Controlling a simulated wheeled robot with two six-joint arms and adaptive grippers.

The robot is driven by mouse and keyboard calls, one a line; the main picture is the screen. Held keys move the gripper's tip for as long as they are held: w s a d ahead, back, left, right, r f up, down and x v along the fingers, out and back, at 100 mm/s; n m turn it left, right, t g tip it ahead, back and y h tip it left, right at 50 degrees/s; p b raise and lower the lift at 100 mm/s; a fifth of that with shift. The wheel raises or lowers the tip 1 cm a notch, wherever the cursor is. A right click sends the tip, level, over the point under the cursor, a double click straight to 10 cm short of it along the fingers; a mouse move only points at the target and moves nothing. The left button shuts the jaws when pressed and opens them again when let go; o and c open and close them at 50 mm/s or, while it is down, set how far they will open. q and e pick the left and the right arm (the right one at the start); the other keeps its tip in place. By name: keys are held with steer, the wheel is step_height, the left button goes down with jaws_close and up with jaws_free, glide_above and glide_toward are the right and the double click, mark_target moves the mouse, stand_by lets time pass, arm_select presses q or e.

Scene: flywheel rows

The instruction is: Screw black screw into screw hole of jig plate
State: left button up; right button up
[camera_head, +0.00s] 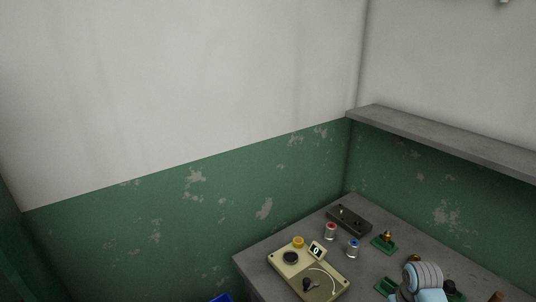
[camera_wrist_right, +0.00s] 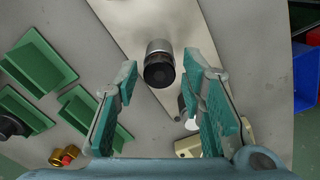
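A dark grey block with holes (camera_head: 349,220), which looks like the jig plate, lies at the back of the table in the head view. My right gripper (camera_wrist_right: 158,78) is open in the right wrist view, its teal-padded fingers apart. A dark cylinder with a silver band (camera_wrist_right: 160,62) shows between the fingertips; neither finger visibly touches it, and I cannot tell whether it is the black screw. A dark round part (camera_wrist_right: 10,126) sits in a green tray at the left edge. Part of my right arm shows at the lower right of the head view. My left gripper is out of view.
A beige device (camera_head: 308,272) with knobs and a small display stands at the table's left. A red-topped jar (camera_head: 330,231) and a blue-topped jar (camera_head: 353,248) stand between it and the block. Green trays (camera_wrist_right: 40,62) lie left in the wrist view; a blue bin (camera_wrist_right: 305,75) is right.

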steer(key=shift+c, duration=0.6)
jaws_close()
steer(key=shift+r+m+p, duration=0.1)
steer(key=shift+m+p, duration=0.4)
steer(key=shift+m, duration=0.1)
steer(key=m, duration=0.3)
steer(key=shift+m, duration=0.4)
steer(key=m, duration=0.5)
steer(key=shift+m, duration=1)
steer(key=m, duration=0.3)
